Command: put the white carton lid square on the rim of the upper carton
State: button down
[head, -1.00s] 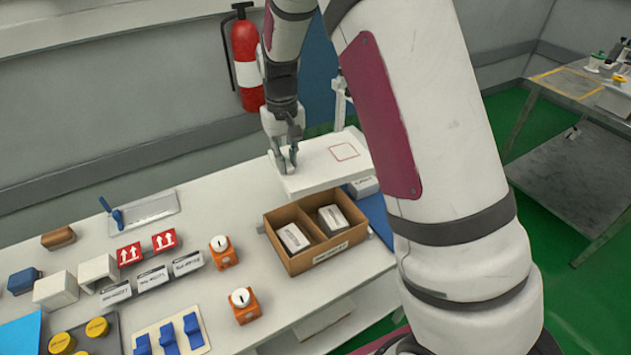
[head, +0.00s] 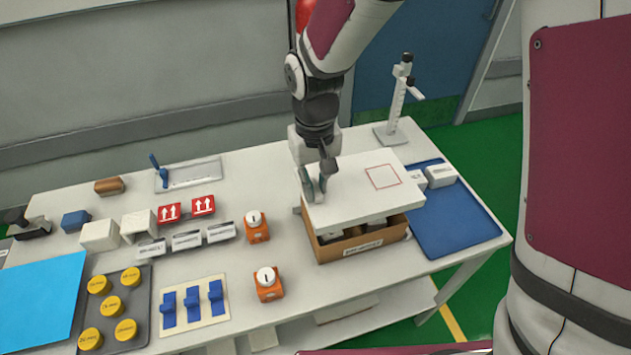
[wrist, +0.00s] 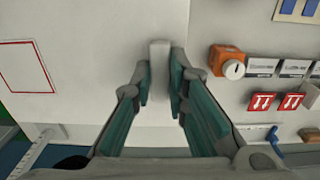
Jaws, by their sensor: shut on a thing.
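The white carton lid (head: 345,205), with a red square outline on top, is over the brown upper carton (head: 345,247). The lid hides most of the carton's opening. A dark strip of the inside shows under the lid's front edge, so the lid looks raised there; whether it touches the rim elsewhere I cannot tell. My gripper (head: 318,188) is at the lid's left end, shut on its raised grip. In the wrist view, my fingers (wrist: 160,88) close on the pale grip (wrist: 159,56), with the lid (wrist: 100,60) spreading left. The carton is hidden there.
A blue tray (head: 455,225) with white boxes (head: 440,177) lies right of the carton. Orange blocks (head: 257,228) with white knobs stand to its left. A stand (head: 396,105) rises behind. Blue switches (head: 192,303) and yellow-capped pots (head: 111,305) are at the front left.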

jog(key=shift+s, duration=0.1)
jog(key=shift+f+b, duration=1.65)
jog(key=shift+f, duration=2.6)
jog(key=shift+f, duration=0.2)
jog(key=c, duration=1.5)
grip_release()
notch_tip(320, 180, up, 12)
jog(key=shift+a, duration=0.1)
